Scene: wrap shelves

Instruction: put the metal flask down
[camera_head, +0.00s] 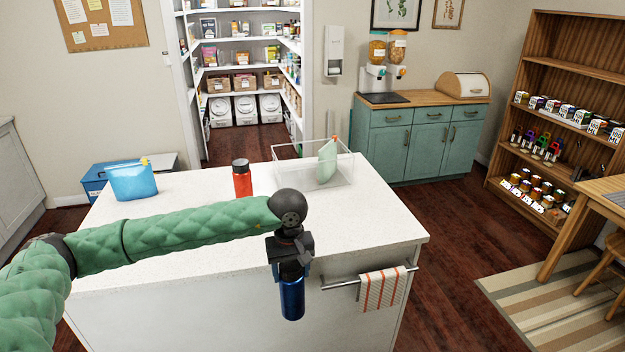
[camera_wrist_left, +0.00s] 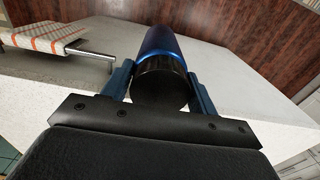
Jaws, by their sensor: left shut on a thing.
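The metal flask (camera_head: 292,299) is blue with a dark top end. My left gripper (camera_head: 290,268) is shut on it near its dark end and holds it upright in front of the island's near side in the head view. In the left wrist view the flask (camera_wrist_left: 165,55) sits between the two blue fingers of my left gripper (camera_wrist_left: 162,88). The white island counter (camera_head: 215,215) lies behind and above the flask in the head view. No surface shows directly under the flask. My right gripper is not in view.
On the counter stand a red bottle (camera_head: 242,180), a clear bin (camera_head: 290,165) holding a pale green pouch (camera_head: 327,162), and a blue pouch (camera_head: 134,182). A towel (camera_head: 382,289) hangs on a rail beside the flask. The counter's front right part is clear.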

